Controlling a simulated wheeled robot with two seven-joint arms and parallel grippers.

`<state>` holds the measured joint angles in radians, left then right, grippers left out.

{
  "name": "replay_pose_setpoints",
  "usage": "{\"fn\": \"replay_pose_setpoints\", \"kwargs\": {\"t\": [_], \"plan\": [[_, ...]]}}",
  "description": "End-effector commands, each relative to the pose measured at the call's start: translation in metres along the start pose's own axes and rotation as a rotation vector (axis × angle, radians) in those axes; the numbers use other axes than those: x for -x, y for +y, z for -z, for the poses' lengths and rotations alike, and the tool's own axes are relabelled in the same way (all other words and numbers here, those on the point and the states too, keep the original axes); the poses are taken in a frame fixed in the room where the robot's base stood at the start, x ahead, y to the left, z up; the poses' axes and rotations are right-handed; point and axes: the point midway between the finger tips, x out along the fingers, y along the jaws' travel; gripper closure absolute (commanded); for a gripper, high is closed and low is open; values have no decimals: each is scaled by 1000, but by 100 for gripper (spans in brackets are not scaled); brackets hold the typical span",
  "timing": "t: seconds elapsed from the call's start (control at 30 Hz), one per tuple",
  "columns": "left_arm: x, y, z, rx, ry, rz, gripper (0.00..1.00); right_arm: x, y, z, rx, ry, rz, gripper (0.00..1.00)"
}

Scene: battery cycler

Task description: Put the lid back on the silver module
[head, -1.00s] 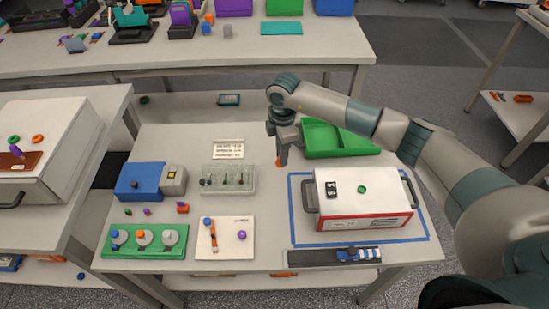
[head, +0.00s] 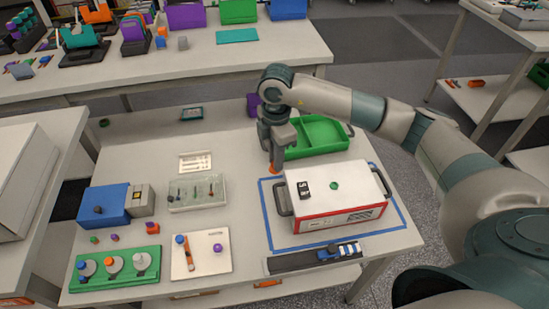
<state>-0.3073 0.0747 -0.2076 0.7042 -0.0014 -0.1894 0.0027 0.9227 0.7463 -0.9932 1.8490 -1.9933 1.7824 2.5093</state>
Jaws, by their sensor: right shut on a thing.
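My right gripper (head: 275,155) points down over the table, just left of the back-left corner of a silver-white box (head: 335,205). It is shut on a small orange thing (head: 274,169), mostly hidden by the fingers. The box has a pale top, red lower trim, dark side handles and a green knob (head: 334,186). I cannot tell whether its top is a separate lid. A green base (head: 115,281) at the front left holds grey round pieces, some with blue or orange tops. I cannot tell which piece is the silver module. My left gripper is not in view.
A green tray (head: 348,146) stands behind the box. A black rail (head: 290,263) lies in front of it. To the left are a clear rack (head: 195,193), a blue unit (head: 104,203) and a white board (head: 212,262). The table is clear around the small sign (head: 195,162).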

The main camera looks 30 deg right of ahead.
Motion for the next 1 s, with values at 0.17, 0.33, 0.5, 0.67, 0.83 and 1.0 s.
{"fn": "replay_pose_setpoints", "kwargs": {"t": [0.17,0.33,0.5,0.67,0.83,1.0], "plan": [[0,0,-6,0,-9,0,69,0,0,0,0,0,0,100],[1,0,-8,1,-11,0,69,1,0,1,18,0,0,100],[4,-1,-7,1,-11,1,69,6,-2,3,122,2,-1,100],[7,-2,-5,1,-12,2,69,15,-6,7,334,4,-3,100],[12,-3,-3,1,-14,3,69,28,-13,14,655,8,-5,100],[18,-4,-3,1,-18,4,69,42,-20,20,1008,9,-9,100]]}}
